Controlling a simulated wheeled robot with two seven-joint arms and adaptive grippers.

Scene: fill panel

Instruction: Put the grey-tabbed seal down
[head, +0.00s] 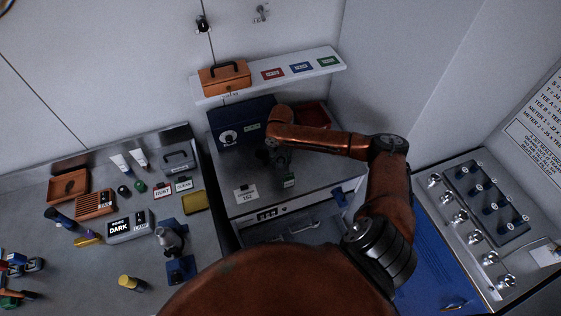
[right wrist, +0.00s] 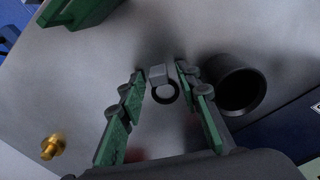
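The grey-tabbed seal, a small dark ring (right wrist: 165,94) with a grey block-like tab (right wrist: 158,74), lies on the grey metal surface in the right wrist view. It sits between the fingertips of my right gripper (right wrist: 160,72), with a visible gap on both sides. The green-padded fingers are apart and hold nothing that I can see. In the head view my right gripper (head: 284,170) is low over the middle bench, and the seal cannot be made out there. My left gripper is not in view.
A black hollow cylinder (right wrist: 238,90) stands close to the right finger. A brass fitting (right wrist: 52,147) lies to the left. On the middle bench are a dark blue box (head: 240,125), a red bin (head: 313,115) and a white number card (head: 245,194). A shelf (head: 290,77) hangs above.

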